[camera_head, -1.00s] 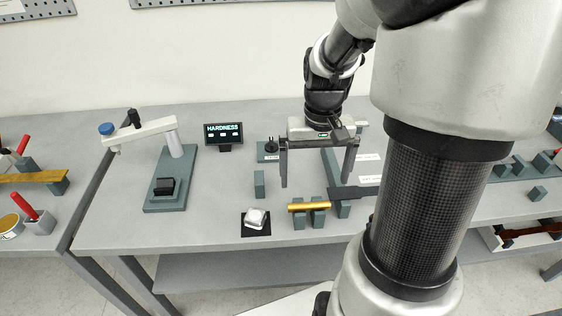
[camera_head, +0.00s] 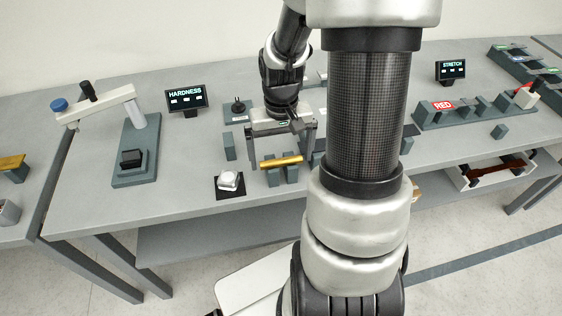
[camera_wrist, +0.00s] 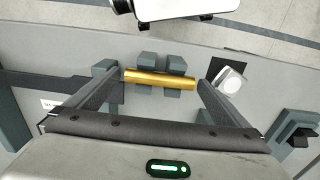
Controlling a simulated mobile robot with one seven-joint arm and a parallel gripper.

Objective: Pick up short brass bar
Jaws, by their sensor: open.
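The short brass bar (camera_head: 281,162) lies level across two small grey-blue support blocks near the front edge of the middle bench. It also shows in the wrist view (camera_wrist: 160,79), lengthwise between the fingertips. My gripper (camera_head: 280,158) is open and points down over the bar. In the wrist view its fingers (camera_wrist: 160,80) stand near the bar's two ends, with a gap at the right end; whether the left finger touches the bar I cannot tell. In the head view the bar shows between the two fingers.
A white lump on a black pad (camera_head: 229,181) sits just left of the bar. A grey block (camera_head: 229,146) stands behind it. The HARDNESS screen (camera_head: 187,100) and tester (camera_head: 136,151) are farther left. The STRETCH screen (camera_head: 450,71) and RED-labelled fixture (camera_head: 441,106) are at right.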

